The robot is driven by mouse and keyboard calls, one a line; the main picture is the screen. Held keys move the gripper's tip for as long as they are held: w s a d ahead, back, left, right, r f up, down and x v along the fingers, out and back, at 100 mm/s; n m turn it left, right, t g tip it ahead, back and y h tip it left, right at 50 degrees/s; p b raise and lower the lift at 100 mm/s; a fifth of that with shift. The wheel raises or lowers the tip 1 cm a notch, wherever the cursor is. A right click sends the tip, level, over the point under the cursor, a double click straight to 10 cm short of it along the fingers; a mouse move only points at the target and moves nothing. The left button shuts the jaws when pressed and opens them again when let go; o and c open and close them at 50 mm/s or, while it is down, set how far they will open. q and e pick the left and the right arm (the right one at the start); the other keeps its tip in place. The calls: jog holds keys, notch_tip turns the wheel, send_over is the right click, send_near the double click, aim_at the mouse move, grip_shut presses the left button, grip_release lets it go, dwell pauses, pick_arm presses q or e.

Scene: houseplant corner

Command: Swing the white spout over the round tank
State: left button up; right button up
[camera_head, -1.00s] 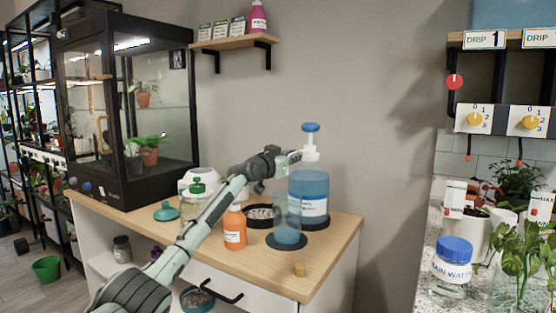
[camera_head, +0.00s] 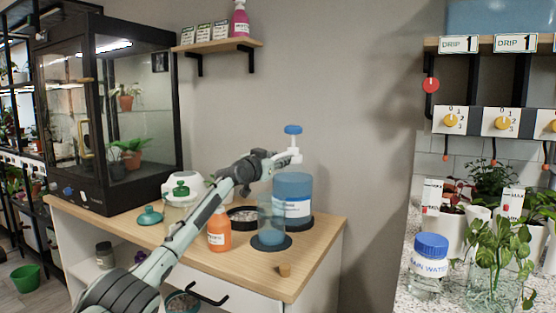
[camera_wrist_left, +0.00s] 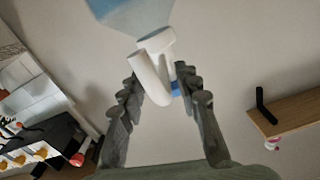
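The white spout (camera_head: 295,156) sits under a blue knob (camera_head: 293,129) on top of a blue labelled bottle (camera_head: 292,186). A clear round tank (camera_head: 271,212) with blue liquid stands in front of the bottle on a dark disc. My left gripper (camera_head: 284,161) is at the spout's left side, above the tank. In the left wrist view the white spout (camera_wrist_left: 153,78) lies between and beyond the open fingers (camera_wrist_left: 160,88). A gap shows between the fingers; I cannot tell whether either touches the spout. My right gripper is not in view.
An orange bottle (camera_head: 219,232) stands close beside my left arm. A glass cabinet (camera_head: 115,110) stands at left, and a wall shelf (camera_head: 215,44) hangs above. The wall around the spout is clear.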

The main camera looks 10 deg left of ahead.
pick_arm(q)
jog(key=v, duration=1.2)
jog(key=shift+a+r, duration=0.1)
